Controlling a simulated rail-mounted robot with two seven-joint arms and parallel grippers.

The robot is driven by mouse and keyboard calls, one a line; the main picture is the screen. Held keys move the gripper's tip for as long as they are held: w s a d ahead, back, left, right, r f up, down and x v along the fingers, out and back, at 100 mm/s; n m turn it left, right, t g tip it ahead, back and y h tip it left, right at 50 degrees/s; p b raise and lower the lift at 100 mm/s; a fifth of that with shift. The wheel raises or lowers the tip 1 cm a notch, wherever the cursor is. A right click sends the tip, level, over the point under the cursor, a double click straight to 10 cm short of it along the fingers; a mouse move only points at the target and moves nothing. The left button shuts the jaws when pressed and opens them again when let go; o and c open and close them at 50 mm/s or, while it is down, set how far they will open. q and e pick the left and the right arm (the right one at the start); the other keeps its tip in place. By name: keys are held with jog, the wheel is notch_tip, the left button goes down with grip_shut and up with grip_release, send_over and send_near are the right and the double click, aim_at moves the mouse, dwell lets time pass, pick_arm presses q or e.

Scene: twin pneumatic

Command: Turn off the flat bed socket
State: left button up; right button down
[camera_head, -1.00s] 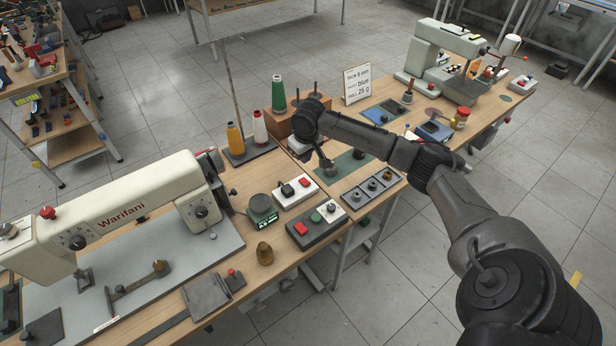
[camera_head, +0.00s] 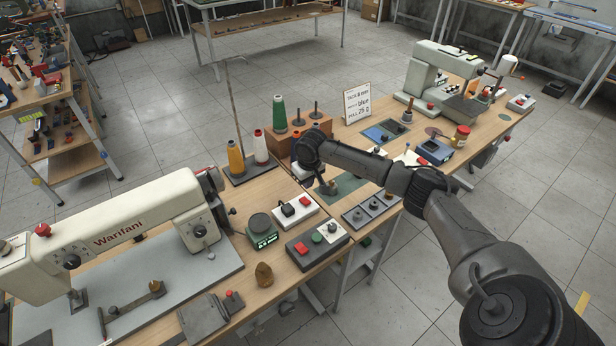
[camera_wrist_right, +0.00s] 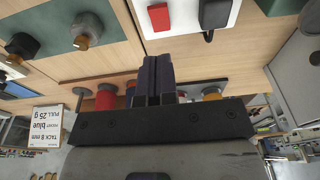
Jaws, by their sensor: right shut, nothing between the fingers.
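The flat bed machine (camera_head: 120,235), cream and marked Warifani, stands at the left of the bench. To its right lies a white socket box (camera_head: 301,217) with a black plug (camera_head: 288,209) and a red switch (camera_head: 306,200). In the right wrist view the red switch (camera_wrist_right: 158,17) and black plug (camera_wrist_right: 208,20) show at the top. My right gripper (camera_wrist_right: 156,62) is shut and empty, with its dark fingers apart from the box and pointing towards it. In the head view its fingers are hard to make out beneath the wrist. My left gripper is not in view.
A grey control box (camera_head: 320,252) with red and green buttons lies in front of the socket. Thread cones (camera_head: 235,158) stand behind it. A green mat (camera_head: 348,186) and grey tray (camera_head: 372,211) lie to the right. A second machine (camera_head: 440,75) stands farther back.

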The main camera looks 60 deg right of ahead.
aim_at(308, 203)
notch_tip(308, 203, down, 6)
jog(key=shift+r+b, duration=0.25)
jog(key=shift+b, duration=0.25)
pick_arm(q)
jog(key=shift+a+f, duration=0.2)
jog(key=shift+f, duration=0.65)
pick_arm(e)
jog(key=shift+s+a+f, duration=0.1)
jog(key=shift+s+f, duration=0.1)
jog(key=shift+f, duration=0.3)
jog(key=shift+s+a+f, duration=0.1)
jog(key=shift+s+f, duration=0.1)
jog(key=shift+f, duration=0.25)
